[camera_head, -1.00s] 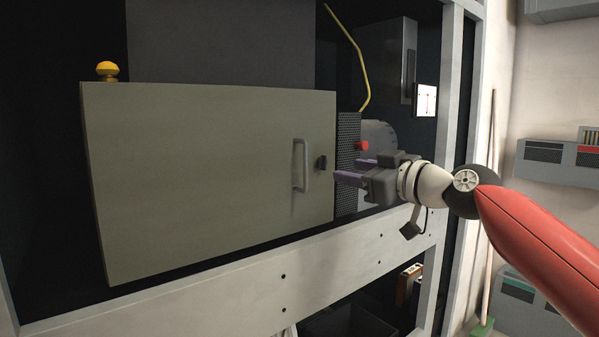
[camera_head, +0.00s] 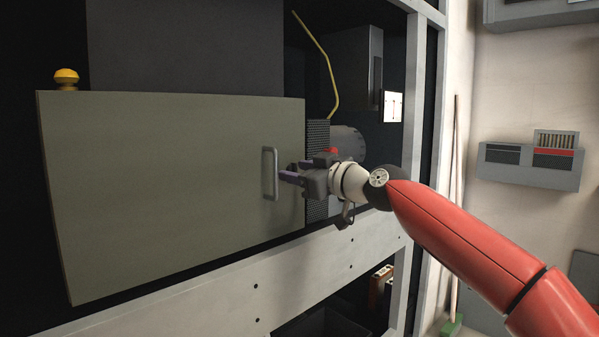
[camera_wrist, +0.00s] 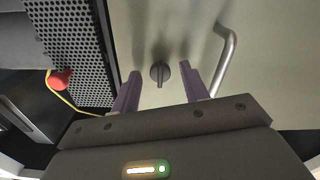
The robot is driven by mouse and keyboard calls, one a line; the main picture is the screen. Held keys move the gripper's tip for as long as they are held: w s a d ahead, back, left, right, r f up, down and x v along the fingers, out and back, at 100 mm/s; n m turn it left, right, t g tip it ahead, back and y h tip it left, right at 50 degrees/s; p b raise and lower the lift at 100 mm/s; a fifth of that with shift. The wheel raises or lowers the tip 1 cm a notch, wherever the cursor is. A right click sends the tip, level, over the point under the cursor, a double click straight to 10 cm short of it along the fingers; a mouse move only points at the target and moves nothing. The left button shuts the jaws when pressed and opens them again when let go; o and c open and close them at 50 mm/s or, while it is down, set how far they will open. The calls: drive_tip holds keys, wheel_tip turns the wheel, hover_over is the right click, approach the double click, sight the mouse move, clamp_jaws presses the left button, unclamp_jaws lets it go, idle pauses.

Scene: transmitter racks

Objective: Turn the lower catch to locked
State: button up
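A small dark catch (camera_wrist: 159,74) with a raised grip bar sits on the grey-green door (camera_wrist: 178,20) in the wrist view. In the head view it is hidden behind my gripper, near the right edge of the door (camera_head: 165,190). My gripper (camera_head: 289,173) is open, its purple fingers pointing at the door just right of the handle. In the wrist view one finger is on each side of the catch, with gaps to both. Whether the fingertips reach as far as the catch is hard to tell. Only one catch is visible.
A metal bar handle (camera_head: 269,174) stands out from the door close left of my gripper. A red knob (camera_wrist: 60,80) and perforated panel (camera_wrist: 78,45) lie beside the door. A white rack beam (camera_head: 230,298) runs below; a rack post (camera_head: 415,110) stands right.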

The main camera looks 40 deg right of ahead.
clamp_jaws()
drive_tip(key=m+b, duration=0.1)
drive_tip(key=m, duration=0.3)
drive_tip(key=shift+f, duration=0.1)
drive_tip(key=m, duration=0.4)
drive_tip(key=shift+m, duration=0.3)
drive_tip(key=m, duration=0.4)
drive_tip(key=m+p, duration=0.1)
drive_tip(key=m, duration=0.4)
idle(0.4)
